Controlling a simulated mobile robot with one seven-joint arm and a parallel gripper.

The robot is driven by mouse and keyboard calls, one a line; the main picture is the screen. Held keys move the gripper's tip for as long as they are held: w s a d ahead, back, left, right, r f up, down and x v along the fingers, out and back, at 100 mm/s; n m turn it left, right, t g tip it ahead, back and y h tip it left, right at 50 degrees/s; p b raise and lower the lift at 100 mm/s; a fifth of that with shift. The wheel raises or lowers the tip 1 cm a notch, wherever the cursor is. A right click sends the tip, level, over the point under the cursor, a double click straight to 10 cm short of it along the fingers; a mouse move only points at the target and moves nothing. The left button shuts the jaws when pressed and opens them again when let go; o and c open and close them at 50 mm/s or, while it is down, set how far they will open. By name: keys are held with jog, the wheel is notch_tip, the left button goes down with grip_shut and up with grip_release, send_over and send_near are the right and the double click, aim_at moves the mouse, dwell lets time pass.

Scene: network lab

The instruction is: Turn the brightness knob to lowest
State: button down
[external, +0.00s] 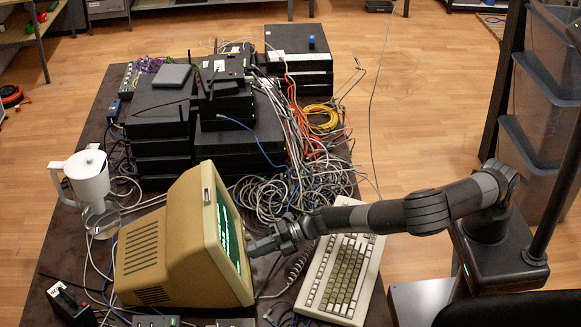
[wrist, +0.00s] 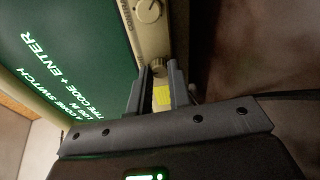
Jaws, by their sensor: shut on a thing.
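The beige monitor (external: 185,240) stands on the table with green text on its screen, which also fills the left of the wrist view (wrist: 70,60). In the wrist view a round beige knob (wrist: 149,10) with a pointer mark sits on the bezel at the top. A second, smaller knob (wrist: 158,66) is lower on the bezel, between my fingertips. My gripper (wrist: 160,75) is shut on this lower knob. In the external view my gripper (external: 262,246) reaches the right side of the monitor front; the knobs are too small to make out there.
A keyboard (external: 341,274) lies under my arm, right of the monitor. Tangled cables (external: 290,190) and stacked black network boxes (external: 160,130) fill the table behind. A white jug-like appliance (external: 90,180) stands at the left. A yellow patch (wrist: 162,97) shows between my fingers.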

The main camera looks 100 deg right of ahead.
jog(key=n, duration=0.6)
jog(key=shift+a+g+h, duration=0.1)
jog(key=shift+g+h, duration=0.2)
jog(key=n, duration=0.6)
jog(key=shift+h, duration=0.4)
jog(key=n+h, duration=0.1)
jog(key=n, duration=0.5)
jog(key=shift+a, duration=0.1)
jog(key=n, duration=0.5)
jog(key=shift+f+h, duration=0.1)
jog(key=shift+h, duration=0.3)
jog(key=c, duration=1.4)
grip_release()
jog(key=shift+o, duration=0.4)
